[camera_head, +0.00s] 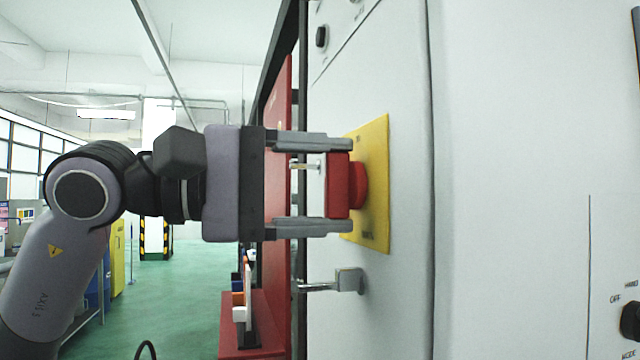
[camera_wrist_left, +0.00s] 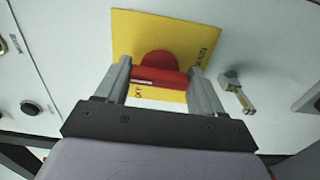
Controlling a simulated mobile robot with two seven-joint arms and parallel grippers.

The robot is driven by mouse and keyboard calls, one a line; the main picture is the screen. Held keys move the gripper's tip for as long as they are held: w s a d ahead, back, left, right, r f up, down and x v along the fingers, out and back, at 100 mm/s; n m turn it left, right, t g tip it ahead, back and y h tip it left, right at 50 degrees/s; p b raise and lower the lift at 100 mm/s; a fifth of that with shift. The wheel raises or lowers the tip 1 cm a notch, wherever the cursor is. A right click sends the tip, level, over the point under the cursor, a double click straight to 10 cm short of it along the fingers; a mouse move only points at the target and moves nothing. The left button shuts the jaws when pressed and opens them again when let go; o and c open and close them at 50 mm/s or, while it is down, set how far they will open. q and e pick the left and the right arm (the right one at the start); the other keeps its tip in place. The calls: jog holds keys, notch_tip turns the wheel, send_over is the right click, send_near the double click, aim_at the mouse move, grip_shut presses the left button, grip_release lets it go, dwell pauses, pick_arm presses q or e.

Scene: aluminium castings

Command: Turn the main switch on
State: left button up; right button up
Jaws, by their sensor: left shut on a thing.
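The main switch is a red rotary handle (camera_head: 338,185) on a round red base, set on a yellow plate (camera_head: 374,222) on a pale cabinet front. My left gripper (camera_head: 345,184) comes in from the left and is shut on the handle, one finger above it and one below. In the left wrist view the red handle (camera_wrist_left: 158,77) spans between the two fingers (camera_wrist_left: 160,80), in front of the yellow plate (camera_wrist_left: 190,37). Lettering on the plate is partly hidden. My right gripper is not in view.
A metal door handle (camera_head: 348,281) sticks out below the switch and also shows in the left wrist view (camera_wrist_left: 232,84). A black knob (camera_head: 321,37) is above, and another (camera_head: 631,320) is at the lower right. A red panel (camera_head: 277,190) stands behind my gripper.

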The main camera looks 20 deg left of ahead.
pick_arm(q)
jog(key=o, duration=1)
jog(key=shift+d, duration=0.15)
jog(key=shift+o, duration=0.2)
jog(key=shift+s+a, duration=0.2)
jog(key=shift+a, duration=0.3)
jog(key=b+v, duration=0.1)
jog(key=v, duration=0.5)
jog(key=shift+s, duration=0.15)
